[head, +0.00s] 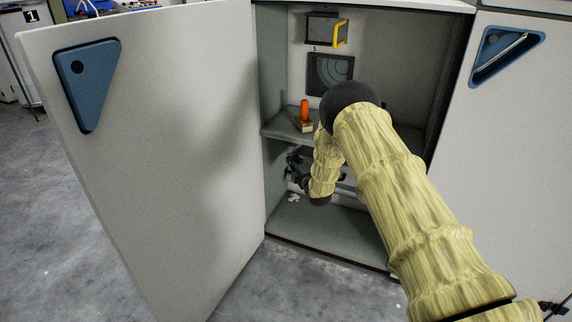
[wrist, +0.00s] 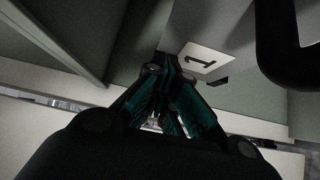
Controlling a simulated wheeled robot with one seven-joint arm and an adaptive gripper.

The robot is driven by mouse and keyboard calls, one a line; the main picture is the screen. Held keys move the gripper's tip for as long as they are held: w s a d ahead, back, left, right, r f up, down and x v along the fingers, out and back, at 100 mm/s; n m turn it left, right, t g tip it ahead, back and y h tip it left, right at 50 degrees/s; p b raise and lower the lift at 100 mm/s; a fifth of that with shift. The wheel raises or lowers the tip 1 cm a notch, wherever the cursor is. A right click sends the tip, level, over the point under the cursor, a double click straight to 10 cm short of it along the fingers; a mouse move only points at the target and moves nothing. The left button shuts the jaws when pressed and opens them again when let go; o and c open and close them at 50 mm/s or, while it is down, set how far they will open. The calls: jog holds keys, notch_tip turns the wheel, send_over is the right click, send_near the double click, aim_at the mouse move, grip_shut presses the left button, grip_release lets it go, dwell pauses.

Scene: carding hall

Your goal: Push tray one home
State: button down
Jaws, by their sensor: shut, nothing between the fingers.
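Tray one shows in the wrist view as a pale front with a white plate marked "1" (wrist: 202,61). Its full outline is cut off there, and in the head view my arm hides most of it. My gripper (wrist: 167,68) has dark teal fingers, closed together and empty, with the tips close beside the numbered plate. I cannot tell whether they touch the tray. In the head view my gripper (head: 296,165) is inside the cabinet's lower compartment, below the middle shelf.
The cabinet door (head: 170,140) stands open on the left. An orange-handled brush (head: 304,113) stands on the middle shelf (head: 283,127). A black bar (wrist: 292,50) shows at the right of the wrist view. A closed door (head: 505,130) stands right.

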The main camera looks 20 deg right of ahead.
jog(key=shift+w+d+r, duration=0.2)
jog(key=shift+d+r, duration=0.1)
jog(key=s+a+p, duration=0.2)
jog(key=s+p, duration=0.2)
jog(key=s, duration=0.9)
jog(key=s+a+f+m+g+h, duration=0.1)
jog(key=s+f+m+g, duration=0.35)
jog(key=s+f, duration=0.6)
jog(key=s+a+f+m+g+h, duration=0.1)
jog(key=s+f+m+g, duration=0.3)
jog(key=s, duration=1.1)
jog(key=s+f+m+g, duration=0.3)
jog(key=s+f+m, duration=0.35)
jog(key=s, duration=0.65)
jog(key=s+a+m+g, duration=0.2)
jog(key=s+m+g, duration=0.1)
jog(key=s, duration=0.9)
jog(key=s+a+m+g, duration=0.2)
jog(key=s+g, duration=0.2)
jog(key=s, duration=0.7)
notch_tip(320, 180, up, 28)
jog(key=p, duration=2.7)
jog(key=shift+w+d+f+t, duration=0.15)
jog(key=shift+w+f+t, duration=0.05)
jog(key=shift+t, duration=0.15)
